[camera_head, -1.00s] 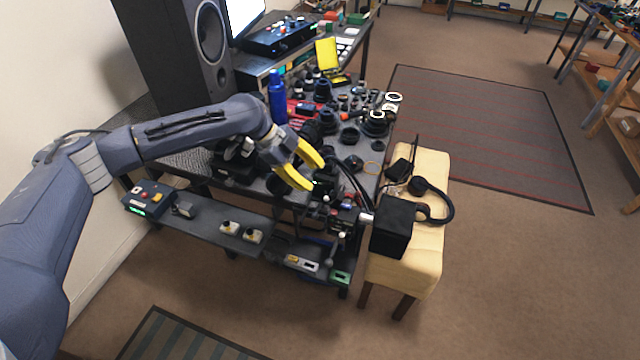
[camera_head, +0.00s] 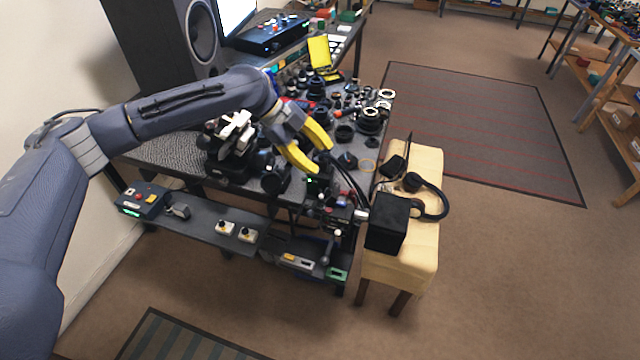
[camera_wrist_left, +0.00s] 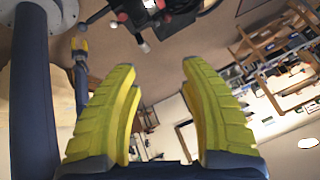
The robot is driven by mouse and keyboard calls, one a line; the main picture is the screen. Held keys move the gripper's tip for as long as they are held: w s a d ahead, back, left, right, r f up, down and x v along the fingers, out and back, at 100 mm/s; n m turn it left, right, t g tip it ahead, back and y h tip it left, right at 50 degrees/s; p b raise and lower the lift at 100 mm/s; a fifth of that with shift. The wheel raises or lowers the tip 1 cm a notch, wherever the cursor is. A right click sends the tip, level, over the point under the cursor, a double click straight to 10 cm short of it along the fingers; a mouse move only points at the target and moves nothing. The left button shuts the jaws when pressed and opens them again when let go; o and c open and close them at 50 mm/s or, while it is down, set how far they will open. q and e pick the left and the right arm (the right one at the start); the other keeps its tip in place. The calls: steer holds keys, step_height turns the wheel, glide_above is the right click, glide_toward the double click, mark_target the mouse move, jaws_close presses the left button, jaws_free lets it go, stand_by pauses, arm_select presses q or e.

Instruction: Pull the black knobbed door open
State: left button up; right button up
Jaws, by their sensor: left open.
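I cannot clearly pick out a black knobbed door in either view. My left gripper (camera_head: 309,158) has yellow fingers spread apart with nothing between them. In the head view it appears over the front right part of the cluttered table (camera_head: 165,150), near dark lens parts and thick black cables. Small levers with red and white knobs (camera_head: 338,208) are below and right of it; similar knobs (camera_wrist_left: 140,18) show beyond the fingertips in the left wrist view.
A cream stool (camera_head: 423,240) at the right holds a black box (camera_head: 388,222) and headphones (camera_head: 428,200). A lower shelf (camera_head: 195,222) carries small switch boxes. A tall speaker (camera_head: 165,40) stands behind the arm.

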mark_target(328, 190)
arm_select(q)
steer(key=s+d+r+m+y, duration=0.1)
steer(key=s+d+r+y, duration=0.2)
steer(key=s+d, duration=0.2)
steer(key=w+f+n+t+y, duration=0.1)
steer(key=f, duration=0.4)
steer(key=w+a+f+n+y, duration=0.1)
steer(key=w+f, duration=0.1)
steer(key=f, duration=0.4)
steer(key=w+f+n+t+y, duration=0.1)
steer(key=w+f, duration=0.1)
steer(key=f, duration=0.3)
steer(key=shift+a+f+t+y, duration=0.15)
steer(key=shift+a+t+y, duration=0.15)
steer(key=shift+a, duration=0.05)
steer(key=shift+o, duration=0.2)
steer(key=c, duration=1)
steer(key=shift+a+f+n+h, duration=0.3)
steer(key=shift+a+n+h, duration=0.15)
steer(key=shift+h, duration=0.35)
steer(key=shift+a+f+g+h, duration=0.15)
steer(key=shift+a+g+h, duration=0.1)
steer(key=shift+h, duration=0.4)
steer(key=shift+a+f+g+h, duration=0.1)
steer(key=shift+a+g+h, duration=0.15)
steer(key=shift+h, duration=0.4)
